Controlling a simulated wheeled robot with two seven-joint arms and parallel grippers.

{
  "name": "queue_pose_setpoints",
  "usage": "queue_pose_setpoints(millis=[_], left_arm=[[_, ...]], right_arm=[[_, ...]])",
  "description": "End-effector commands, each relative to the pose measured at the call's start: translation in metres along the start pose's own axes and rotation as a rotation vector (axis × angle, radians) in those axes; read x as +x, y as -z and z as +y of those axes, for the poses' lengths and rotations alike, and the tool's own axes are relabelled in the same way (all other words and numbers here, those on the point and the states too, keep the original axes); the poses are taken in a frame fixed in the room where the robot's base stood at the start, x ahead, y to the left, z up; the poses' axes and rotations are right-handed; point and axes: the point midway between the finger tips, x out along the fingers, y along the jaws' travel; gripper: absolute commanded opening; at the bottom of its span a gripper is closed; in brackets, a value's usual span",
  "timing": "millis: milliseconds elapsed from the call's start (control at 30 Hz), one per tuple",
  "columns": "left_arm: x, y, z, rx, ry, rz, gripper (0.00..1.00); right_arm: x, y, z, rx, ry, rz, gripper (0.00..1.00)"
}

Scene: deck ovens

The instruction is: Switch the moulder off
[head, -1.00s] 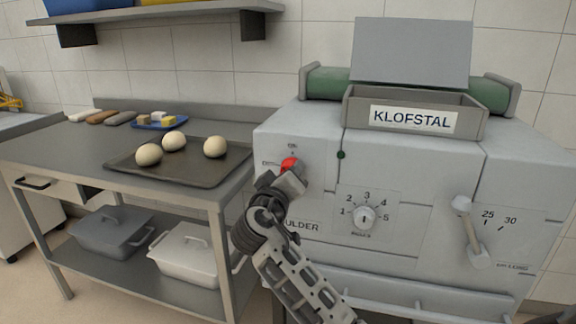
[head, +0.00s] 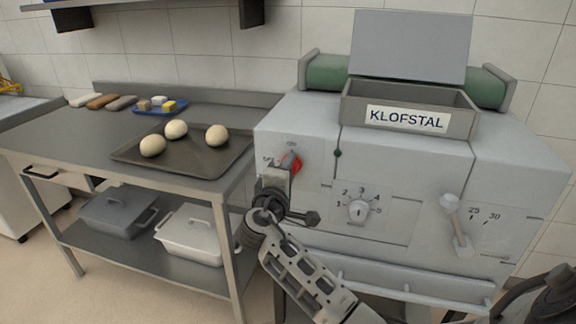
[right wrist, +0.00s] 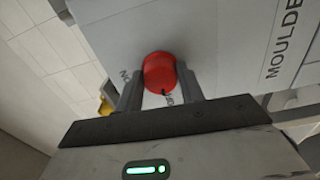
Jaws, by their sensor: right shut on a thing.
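The moulder (head: 405,150) is a grey machine with a KLOFSTAL plate. Its red knob (head: 290,163) is on the left of the front face, with one label above it and another to its left. My right gripper (head: 274,180) is at the knob. In the right wrist view the red knob (right wrist: 159,73) sits between the two fingers of my right gripper (right wrist: 160,88), which is shut on it. A dark mark on the knob's rim faces a partly hidden label between the fingers.
A numbered dial (head: 358,209) and a lever (head: 456,222) are farther right on the machine. A steel table (head: 60,147) at left holds a dark tray (head: 200,168) with dough balls. Lidded bins (head: 192,234) stand on its lower shelf.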

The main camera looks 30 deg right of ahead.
Motion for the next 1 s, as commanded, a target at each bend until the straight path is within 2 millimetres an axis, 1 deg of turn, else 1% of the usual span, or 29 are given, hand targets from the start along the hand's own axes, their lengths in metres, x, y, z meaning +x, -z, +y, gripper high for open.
queue_pose_setpoints(millis=[67,233,667,700,733,767,1000], left_arm=[[-0.0014,0.0031,-0.0008,0.001,0.002,0.004,0.57],[-0.0006,0.0028,-0.0021,0.000,0.006,0.001,0.57],[0.0003,0.0020,-0.0007,-0.013,0.007,-0.001,0.57],[0.0002,0.0022,-0.0007,-0.013,0.007,0.000,0.57],[0.0001,0.0025,-0.0007,-0.013,0.007,0.000,0.57],[0.0001,0.0027,-0.0007,-0.013,0.007,0.000,0.57],[-0.0015,0.0027,-0.0005,-0.013,0.007,0.000,0.57]], right_arm=[[0.0002,-0.0001,0.0012,-0.023,0.000,0.000,0.15],[0.0002,-0.0001,0.0008,-0.050,-0.001,0.000,0.15],[0.0002,-0.0002,0.0003,-0.057,-0.002,0.000,0.15],[0.0003,-0.0002,0.0003,-0.057,-0.002,0.000,0.49],[0.0003,-0.0002,0.0003,-0.057,-0.002,0.000,0.57],[0.0002,-0.0002,0.0003,-0.056,-0.002,0.000,0.59],[0.0000,0.0000,0.0002,-0.055,-0.001,0.000,0.59]])
